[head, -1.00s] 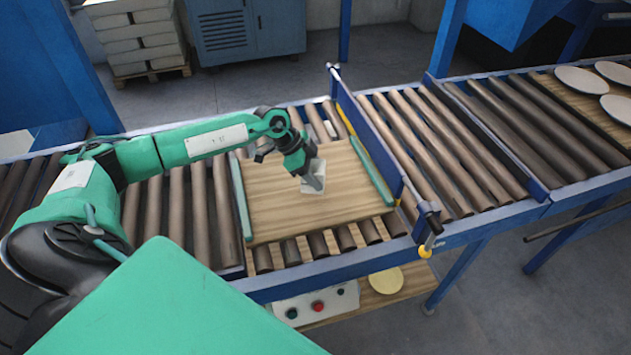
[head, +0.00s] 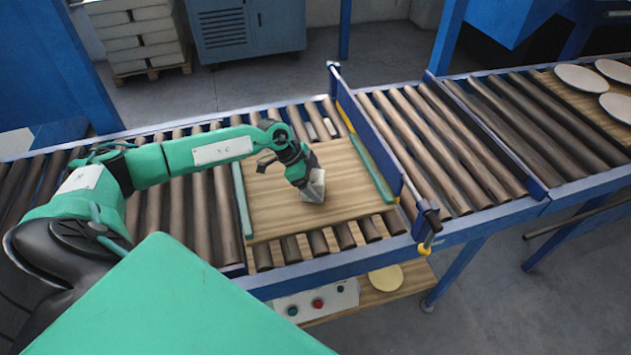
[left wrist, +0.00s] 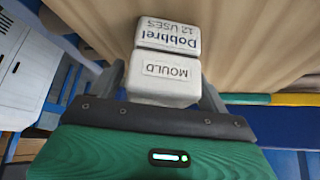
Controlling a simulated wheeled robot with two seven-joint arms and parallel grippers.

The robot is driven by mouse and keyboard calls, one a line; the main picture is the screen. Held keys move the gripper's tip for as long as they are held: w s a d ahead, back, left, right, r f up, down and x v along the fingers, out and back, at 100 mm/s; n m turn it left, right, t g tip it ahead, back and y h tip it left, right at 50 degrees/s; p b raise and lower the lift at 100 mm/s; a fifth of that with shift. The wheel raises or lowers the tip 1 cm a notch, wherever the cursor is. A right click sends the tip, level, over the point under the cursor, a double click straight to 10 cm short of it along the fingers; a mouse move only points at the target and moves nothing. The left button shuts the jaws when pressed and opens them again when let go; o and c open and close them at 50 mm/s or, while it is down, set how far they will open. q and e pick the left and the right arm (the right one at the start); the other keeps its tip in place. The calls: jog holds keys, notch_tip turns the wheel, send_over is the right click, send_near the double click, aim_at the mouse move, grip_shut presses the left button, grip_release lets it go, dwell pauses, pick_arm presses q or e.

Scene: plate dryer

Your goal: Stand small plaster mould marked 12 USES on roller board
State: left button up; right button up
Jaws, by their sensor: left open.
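The small white plaster mould (head: 316,188) is at the middle of the wooden roller board (head: 350,203). In the left wrist view the mould (left wrist: 165,80) shows "Dobhrel 12 USES" on one face and "MOULD" on another, upside down in the picture. My left gripper (head: 306,184) is at the mould, with its fingers on either side of it in the left wrist view. The fingers are open. The mould's underside is hidden, so I cannot tell exactly how it rests on the board. My right gripper is not in view.
Green strips (head: 371,170) run along two sides of the board. A blue gate rail (head: 385,150) with a yellow edge stands to its right. Several pale plates (head: 581,78) lie on another board at far right. A control box (head: 318,299) sits below the conveyor.

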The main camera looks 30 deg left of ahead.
pick_arm(q)
jog(key=shift+r, duration=0.1)
jog(key=b+v, duration=0.2)
jog(key=v, duration=1)
jog(key=shift+b, duration=0.3)
